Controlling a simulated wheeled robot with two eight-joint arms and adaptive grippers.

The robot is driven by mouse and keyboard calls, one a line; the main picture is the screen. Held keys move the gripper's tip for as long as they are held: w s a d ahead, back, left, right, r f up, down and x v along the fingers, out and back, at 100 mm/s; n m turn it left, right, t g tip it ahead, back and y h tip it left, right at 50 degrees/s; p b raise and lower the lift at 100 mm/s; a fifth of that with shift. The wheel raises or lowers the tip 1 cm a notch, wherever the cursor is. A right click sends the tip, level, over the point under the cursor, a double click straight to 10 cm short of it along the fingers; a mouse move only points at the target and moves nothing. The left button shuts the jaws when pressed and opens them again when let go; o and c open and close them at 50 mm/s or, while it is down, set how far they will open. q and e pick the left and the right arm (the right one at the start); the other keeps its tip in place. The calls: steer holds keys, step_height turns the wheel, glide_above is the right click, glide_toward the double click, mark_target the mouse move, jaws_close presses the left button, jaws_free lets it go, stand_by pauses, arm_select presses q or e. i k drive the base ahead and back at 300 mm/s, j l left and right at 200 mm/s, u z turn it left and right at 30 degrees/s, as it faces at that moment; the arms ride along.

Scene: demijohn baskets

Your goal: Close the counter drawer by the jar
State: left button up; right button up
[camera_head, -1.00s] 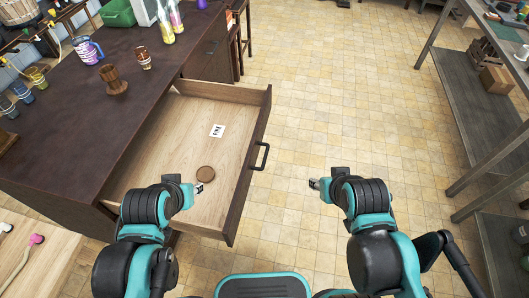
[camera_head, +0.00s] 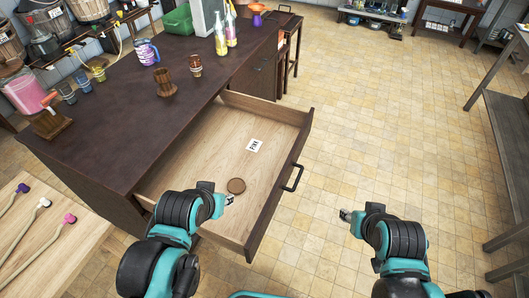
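The counter drawer (camera_head: 215,152) is pulled far out of the dark counter (camera_head: 120,110). Its pale wooden inside faces up, and a black bar handle (camera_head: 293,178) is on its front panel. A pink jar (camera_head: 29,94) with a tap stands at the counter's far left end. My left gripper (camera_head: 230,199) is over the near part of the drawer, apparently without touching the handle. My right gripper (camera_head: 344,214) is over the floor, to the right of the handle and apart from it. Both fingertips are too small to tell open from shut.
A white card (camera_head: 255,146) and a round brown disc (camera_head: 236,186) lie in the drawer. Mugs, including a wooden mug (camera_head: 166,83), and bottles stand on the counter. The tiled floor (camera_head: 390,130) is clear right of the drawer. A metal table (camera_head: 505,130) stands at the right edge.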

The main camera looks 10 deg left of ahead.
mark_target(213, 149)
steer(key=u, duration=0.85)
steer(key=i+l+u, duration=0.25)
steer(key=l+u, duration=0.3)
steer(key=i+l+u, duration=0.25)
steer(key=l+u, duration=0.3)
steer(key=i+l+u, duration=0.15)
steer(key=l+u, duration=0.15)
steer(key=l, duration=1.5)
steer(key=k+l+u, duration=0.1)
steer(key=l+u, duration=0.15)
steer(key=l, duration=2.55)
